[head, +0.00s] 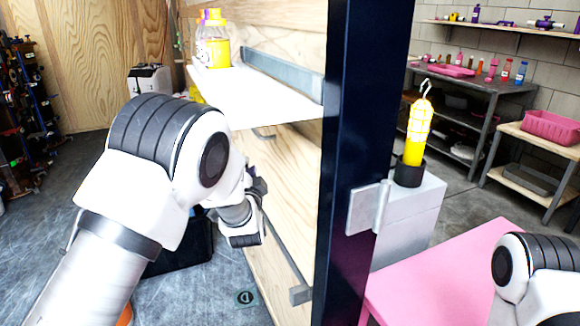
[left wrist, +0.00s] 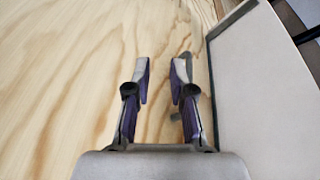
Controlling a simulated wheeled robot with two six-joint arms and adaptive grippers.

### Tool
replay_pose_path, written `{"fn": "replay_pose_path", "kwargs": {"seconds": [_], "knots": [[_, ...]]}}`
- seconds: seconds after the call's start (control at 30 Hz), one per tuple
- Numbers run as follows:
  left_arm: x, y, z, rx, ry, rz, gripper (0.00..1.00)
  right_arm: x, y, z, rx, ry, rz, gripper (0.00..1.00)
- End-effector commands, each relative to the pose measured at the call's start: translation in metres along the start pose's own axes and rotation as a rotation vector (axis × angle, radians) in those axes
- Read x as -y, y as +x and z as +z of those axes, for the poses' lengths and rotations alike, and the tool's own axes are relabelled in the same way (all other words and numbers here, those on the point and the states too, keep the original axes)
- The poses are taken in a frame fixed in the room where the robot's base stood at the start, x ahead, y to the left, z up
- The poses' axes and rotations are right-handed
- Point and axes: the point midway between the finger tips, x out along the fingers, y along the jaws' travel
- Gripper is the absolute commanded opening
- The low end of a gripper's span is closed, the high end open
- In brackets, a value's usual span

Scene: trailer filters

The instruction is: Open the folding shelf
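A white shelf (head: 262,92) stands out level from the plywood wall panel (head: 290,170) in the head view, with a grey metal rail (head: 285,75) along the wall above it. Lower on the panel is a thin slanted strip (head: 285,245) with a grey end block (head: 300,295); I cannot tell whether it belongs to a folded shelf. My left gripper (head: 257,187) is below the white shelf, close to the plywood, partly hidden by my arm. In the left wrist view the left gripper (left wrist: 160,72) is open and empty, facing plywood, with a pale flat panel (left wrist: 262,90) at right. My right gripper is out of view.
Bottles (head: 213,45) stand on the white shelf. A dark upright post (head: 350,170) with a metal hinge plate (head: 368,207) edges the panel. Right of it are a yellow work lamp (head: 416,135), a grey cabinet (head: 410,220) and a pink table (head: 440,270).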

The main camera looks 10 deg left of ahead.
Motion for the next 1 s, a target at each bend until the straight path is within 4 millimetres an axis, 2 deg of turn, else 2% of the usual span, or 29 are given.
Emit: {"fn": "replay_pose_path", "kwargs": {"seconds": [0.03,0.1,0.2,0.27,0.63,0.93,0.97,1.0], "knots": [[0.005,0.001,-0.017,-0.051,-0.013,-0.056,0.23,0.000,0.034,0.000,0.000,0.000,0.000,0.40],[0.023,-0.001,-0.034,-0.082,-0.017,-0.089,0.23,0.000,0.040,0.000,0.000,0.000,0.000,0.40],[0.039,0.001,-0.044,-0.095,-0.023,-0.109,0.23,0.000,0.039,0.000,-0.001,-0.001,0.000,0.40],[0.042,0.007,-0.046,-0.095,-0.025,-0.110,0.23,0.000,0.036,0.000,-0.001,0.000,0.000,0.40],[0.047,0.069,-0.050,-0.093,-0.024,-0.106,0.23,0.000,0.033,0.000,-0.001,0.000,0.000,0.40],[0.048,0.076,-0.051,-0.093,-0.023,-0.104,0.23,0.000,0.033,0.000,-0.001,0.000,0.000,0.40],[0.048,0.076,-0.051,-0.093,-0.023,-0.104,0.15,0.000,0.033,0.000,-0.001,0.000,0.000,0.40],[0.048,0.076,-0.051,-0.093,-0.023,-0.104,0.01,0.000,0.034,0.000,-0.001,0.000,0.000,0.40]]}}
